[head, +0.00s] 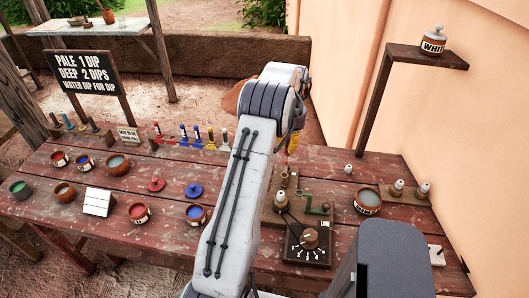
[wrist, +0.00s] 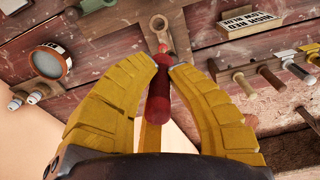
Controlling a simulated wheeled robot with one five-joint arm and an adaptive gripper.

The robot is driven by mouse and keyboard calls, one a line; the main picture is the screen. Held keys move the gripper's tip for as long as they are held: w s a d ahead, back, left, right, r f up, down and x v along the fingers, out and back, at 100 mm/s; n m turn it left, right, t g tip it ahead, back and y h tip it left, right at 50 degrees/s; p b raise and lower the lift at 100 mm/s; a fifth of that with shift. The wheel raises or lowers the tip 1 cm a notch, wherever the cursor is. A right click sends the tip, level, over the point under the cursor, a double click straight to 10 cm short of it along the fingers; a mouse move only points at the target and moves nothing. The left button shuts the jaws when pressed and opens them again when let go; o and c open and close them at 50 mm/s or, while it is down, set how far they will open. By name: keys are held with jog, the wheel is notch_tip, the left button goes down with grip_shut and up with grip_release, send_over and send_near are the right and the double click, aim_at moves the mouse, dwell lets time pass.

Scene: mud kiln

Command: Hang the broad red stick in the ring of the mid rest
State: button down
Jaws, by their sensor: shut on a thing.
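In the wrist view, my gripper (wrist: 164,66) is shut on a red stick (wrist: 159,95), with a yellow finger on each side of it. The stick's narrow tip points toward a brownish ring (wrist: 158,23) on a wooden rest just beyond. I cannot tell whether the tip touches the ring, and it does not show through the ring's opening. In the head view, only a bit of a yellow finger of my gripper (head: 292,143) shows beside my arm, above the right part of the table. My arm hides the stick and much of the rest there.
The red wooden table (head: 120,238) holds several bowls on the left and a row of coloured sticks (head: 197,134) at the back. A dial box (head: 308,244) stands near my arm. A round bowl (head: 367,201) and white-topped pegs (head: 397,187) stand right, below a wall shelf (head: 430,57).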

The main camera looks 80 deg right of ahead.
aim_at(287, 154)
jog(key=r, duration=0.1)
jog(key=r+n, duration=0.1)
jog(key=r, duration=0.1)
jog(key=shift+w+d+r, duration=0.1)
jog(key=shift+d, duration=0.25)
jog(key=shift+a+r+n, duration=0.35)
jog(key=shift+a+n, duration=0.2)
jog(key=shift+n, duration=0.65)
jog(key=shift+a+f+b, duration=0.3)
jog(key=shift+f+b, duration=0.55)
jog(key=shift+f, duration=0.15)
jog(key=shift+a+f+b, duration=0.35)
jog(key=shift+f+b, duration=0.55)
jog(key=shift+f, duration=0.15)
jog(key=shift+a+f+b, duration=0.3)
jog(key=shift+f+b, duration=0.55)
jog(key=shift+f, duration=0.15)
jog(key=shift+r+p, duration=0.1)
jog(key=shift+p, duration=0.4)
jog(key=shift+f+b, duration=1.55)
jog(key=shift+f, duration=1)
